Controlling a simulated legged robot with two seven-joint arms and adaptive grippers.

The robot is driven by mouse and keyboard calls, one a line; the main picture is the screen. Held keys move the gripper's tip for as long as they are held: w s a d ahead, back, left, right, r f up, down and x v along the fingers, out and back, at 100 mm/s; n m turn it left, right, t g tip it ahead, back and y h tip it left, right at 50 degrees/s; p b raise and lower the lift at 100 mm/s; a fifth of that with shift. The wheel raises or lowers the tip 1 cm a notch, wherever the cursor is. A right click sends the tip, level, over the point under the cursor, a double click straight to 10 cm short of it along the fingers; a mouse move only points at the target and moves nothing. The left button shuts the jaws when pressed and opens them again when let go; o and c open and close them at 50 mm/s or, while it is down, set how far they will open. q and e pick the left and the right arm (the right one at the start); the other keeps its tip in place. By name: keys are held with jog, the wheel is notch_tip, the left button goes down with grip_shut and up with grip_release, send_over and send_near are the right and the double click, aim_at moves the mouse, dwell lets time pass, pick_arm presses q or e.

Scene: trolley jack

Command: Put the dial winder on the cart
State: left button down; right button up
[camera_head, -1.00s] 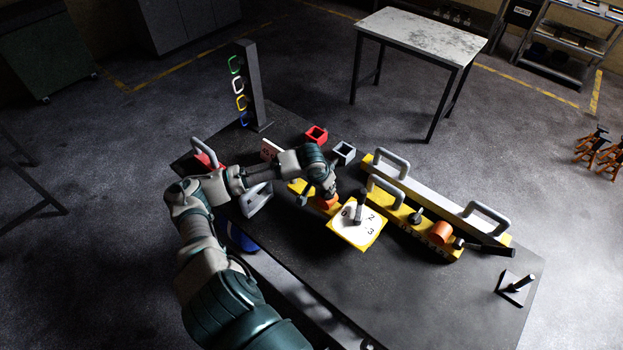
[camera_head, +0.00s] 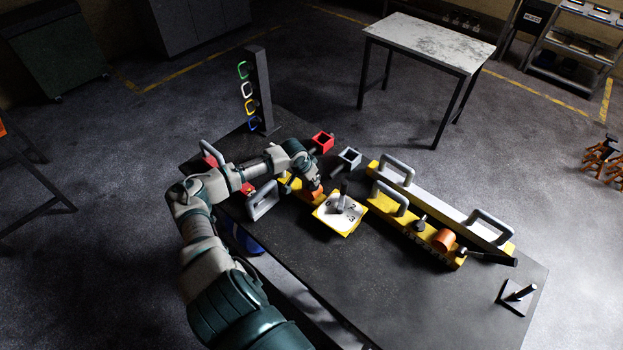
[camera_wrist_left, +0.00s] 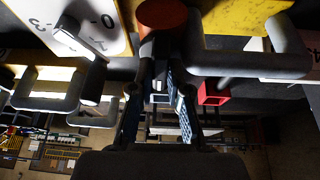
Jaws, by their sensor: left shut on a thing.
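The dial winder (camera_head: 329,222) is a yellow plate with a white numbered face and a dark lever, with an orange knob (camera_head: 314,194) beside it. In the wrist view the white face (camera_wrist_left: 100,15) is at top left and the orange-red knob (camera_wrist_left: 162,13) at top centre. My left gripper (camera_head: 312,182) is shut at the orange knob; its fingers (camera_wrist_left: 158,75) converge just below it. Whether the plate touches the surface below is unclear. The task's cart cannot be told for certain; the dark-topped bench (camera_head: 405,285) lies under these things. My right gripper is not in view.
Long yellow bars with grey handles (camera_head: 390,198) lie right of the plate. Red (camera_head: 322,140) and grey (camera_head: 349,157) open boxes sit behind. A post with coloured rings (camera_head: 260,90) stands at the back left. A white-topped table (camera_head: 425,42) stands farther back.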

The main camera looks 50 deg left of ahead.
pick_arm(q)
jog(key=shift+d+r, duration=0.1)
jog(key=shift+d, duration=0.05)
jog(key=c, duration=1.2)
grip_release()
jog(key=shift+o, duration=0.3)
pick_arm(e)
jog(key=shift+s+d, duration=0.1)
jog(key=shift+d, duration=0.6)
pick_arm(q)
jog(key=shift+s, duration=0.1)
jog(key=shift+a+r, duration=0.1)
jog(key=shift+a, duration=0.1)
jog(key=v, duration=1.1)
jog(key=shift+d+r, duration=0.15)
jog(key=shift+r, duration=0.1)
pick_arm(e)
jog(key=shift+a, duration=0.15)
pick_arm(q)
jog(key=shift+s, duration=0.2)
